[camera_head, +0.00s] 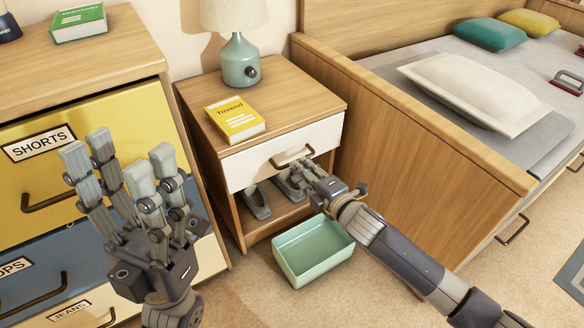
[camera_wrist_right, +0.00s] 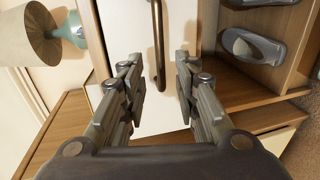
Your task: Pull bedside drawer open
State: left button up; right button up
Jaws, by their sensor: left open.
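The bedside cabinet (camera_head: 268,88) has one white-fronted drawer (camera_head: 248,166), which looks shut under the wooden top. Its dark bar handle (camera_head: 292,157) is also in the right wrist view (camera_wrist_right: 158,35). My right gripper (camera_head: 299,172) is at the drawer front by the handle. In the right wrist view, its fingers (camera_wrist_right: 160,82) are spread, with the end of the handle showing between them. I see no finger closed on it. My left gripper (camera_head: 122,160) is open and empty, raised before the dresser at the left.
The bed's wooden end (camera_head: 410,150) stands close at the right.

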jog(key=b+x, duration=0.2)
jog(key=x, duration=0.4)
jog(key=shift+c, duration=0.6)
grip_shut()
